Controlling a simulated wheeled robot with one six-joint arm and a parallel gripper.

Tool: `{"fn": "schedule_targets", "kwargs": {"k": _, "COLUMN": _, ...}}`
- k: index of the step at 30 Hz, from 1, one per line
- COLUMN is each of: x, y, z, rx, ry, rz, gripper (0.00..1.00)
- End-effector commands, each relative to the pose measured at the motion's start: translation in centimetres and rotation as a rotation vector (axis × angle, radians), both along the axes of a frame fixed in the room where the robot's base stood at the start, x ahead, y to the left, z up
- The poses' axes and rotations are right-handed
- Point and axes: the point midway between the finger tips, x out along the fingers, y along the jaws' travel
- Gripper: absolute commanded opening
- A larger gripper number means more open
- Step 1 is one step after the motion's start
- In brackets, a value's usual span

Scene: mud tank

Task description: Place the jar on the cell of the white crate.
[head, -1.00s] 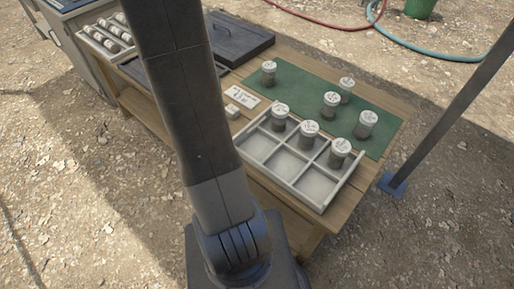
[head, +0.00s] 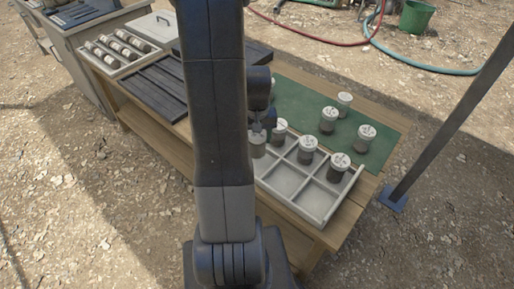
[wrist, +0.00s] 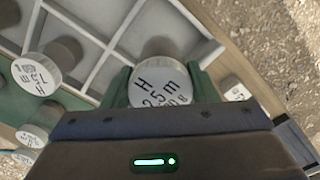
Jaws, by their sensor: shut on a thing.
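My gripper (wrist: 160,88) is shut on a jar (wrist: 162,82) with a white lid marked "H 5m", one green finger on each side. In the head view the held jar (head: 257,146) hangs at the left end of the white crate (head: 322,214), partly hidden by my arm. I cannot tell its height above the crate. The crate has two rows of cells. Jars stand in the back row (head: 279,131), (head: 307,150), (head: 338,167); the visible front cells are empty. The crate's grey dividers (wrist: 110,55) show beyond the held jar in the wrist view.
A green mat (head: 306,100) on the wooden table bears several white-lidded jars (head: 328,119). A tray of cylinders (head: 118,52) and dark slatted panels (head: 155,85) lie to the left. A dark post (head: 450,115) stands at the right.

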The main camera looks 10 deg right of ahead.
Motion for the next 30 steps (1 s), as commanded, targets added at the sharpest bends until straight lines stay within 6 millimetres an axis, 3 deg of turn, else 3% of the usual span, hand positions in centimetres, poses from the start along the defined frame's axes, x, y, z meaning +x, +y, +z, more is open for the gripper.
{"fn": "schedule_targets", "kwargs": {"k": 12, "x": 0.1, "y": 0.0, "z": -4.1, "rx": 0.000, "ry": -0.001, "rz": 0.000, "gripper": 0.06}}
{"fn": "schedule_targets", "kwargs": {"k": 26, "x": 0.1, "y": 0.0, "z": -4.9, "rx": 0.000, "ry": -0.003, "rz": 0.000, "gripper": 0.06}}
{"fn": "schedule_targets", "kwargs": {"k": 27, "x": 0.1, "y": 0.0, "z": -5.0, "rx": 0.000, "ry": -0.002, "rz": 0.000, "gripper": 0.55}}
{"fn": "schedule_targets", "kwargs": {"k": 30, "x": 0.1, "y": 0.0, "z": -4.8, "rx": 0.000, "ry": -0.002, "rz": 0.000, "gripper": 0.75}}
